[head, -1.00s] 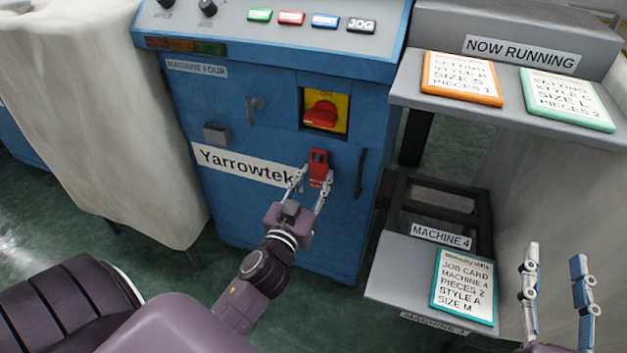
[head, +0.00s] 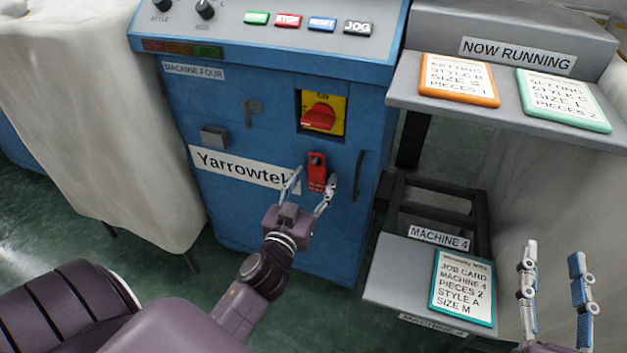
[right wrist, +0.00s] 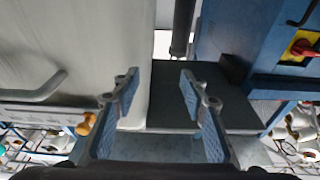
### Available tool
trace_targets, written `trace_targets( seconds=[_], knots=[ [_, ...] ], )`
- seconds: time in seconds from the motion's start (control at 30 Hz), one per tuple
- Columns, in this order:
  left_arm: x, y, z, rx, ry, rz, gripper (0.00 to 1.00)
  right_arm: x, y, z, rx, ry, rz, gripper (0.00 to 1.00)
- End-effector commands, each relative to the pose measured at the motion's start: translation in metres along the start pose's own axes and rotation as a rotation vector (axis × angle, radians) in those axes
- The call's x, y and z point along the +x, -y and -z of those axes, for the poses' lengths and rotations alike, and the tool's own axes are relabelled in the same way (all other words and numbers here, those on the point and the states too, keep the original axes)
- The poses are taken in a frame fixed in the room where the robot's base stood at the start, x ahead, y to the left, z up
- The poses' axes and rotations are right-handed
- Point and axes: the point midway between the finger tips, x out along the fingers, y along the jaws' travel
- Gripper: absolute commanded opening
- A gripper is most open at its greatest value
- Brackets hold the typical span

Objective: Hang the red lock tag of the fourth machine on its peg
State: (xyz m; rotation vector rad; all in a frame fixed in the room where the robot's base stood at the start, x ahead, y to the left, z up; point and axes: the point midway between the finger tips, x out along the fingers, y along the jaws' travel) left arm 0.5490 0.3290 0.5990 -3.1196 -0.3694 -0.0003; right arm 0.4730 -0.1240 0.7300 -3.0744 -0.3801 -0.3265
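The red lock tag (head: 317,172) is upright against the blue front of machine four (head: 235,115), below the red rotary switch (head: 319,117) on its yellow plate. A hole shows near the tag's top; what bears it there is hidden. My left gripper (head: 315,180) is open, with one finger on each side of the tag's lower part and a gap showing. A grey hook-like peg (head: 252,112) on the panel, left of the switch, is bare. My right gripper (head: 555,262) is open and empty at the lower right; its fingers also show in the right wrist view (right wrist: 158,85).
A dark door handle (head: 359,174) stands right of the tag. A grey box (head: 214,136) juts from the panel. A grey shelf (head: 390,280) with a job card (head: 463,285) and an upper shelf with two cards are at right. Pale fabric (head: 90,120) hangs at left.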

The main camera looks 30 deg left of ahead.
Motion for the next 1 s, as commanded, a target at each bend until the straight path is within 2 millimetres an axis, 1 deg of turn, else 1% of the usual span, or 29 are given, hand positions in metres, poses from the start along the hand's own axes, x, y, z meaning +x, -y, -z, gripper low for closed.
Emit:
trace_targets(
  seconds=[0.27, 0.37, 0.43, 0.57, 0.8, 1.0],
  knots=[
    [-0.001, 0.000, 0.000, 0.000, 0.001, 0.000, 0.53, 0.001, 0.001, 0.002, -0.003, -0.004, 0.003, 0.40],
    [-0.005, 0.000, -0.001, -0.001, 0.002, 0.000, 0.53, 0.001, 0.000, 0.002, -0.002, -0.005, 0.003, 0.40],
    [-0.012, 0.000, -0.002, -0.002, 0.004, 0.000, 0.53, 0.000, 0.000, 0.002, -0.002, -0.004, 0.002, 0.40],
    [-0.034, 0.001, -0.002, -0.002, 0.005, 0.003, 0.53, 0.000, 0.000, 0.001, -0.001, -0.003, 0.001, 0.40],
    [-0.081, 0.001, -0.002, -0.003, 0.006, 0.003, 0.53, 0.000, 0.000, 0.001, -0.001, -0.002, 0.000, 0.40],
    [-0.108, 0.000, -0.002, -0.002, 0.004, 0.001, 0.53, 0.000, 0.000, 0.001, 0.000, -0.002, 0.000, 0.40]
  ],
)
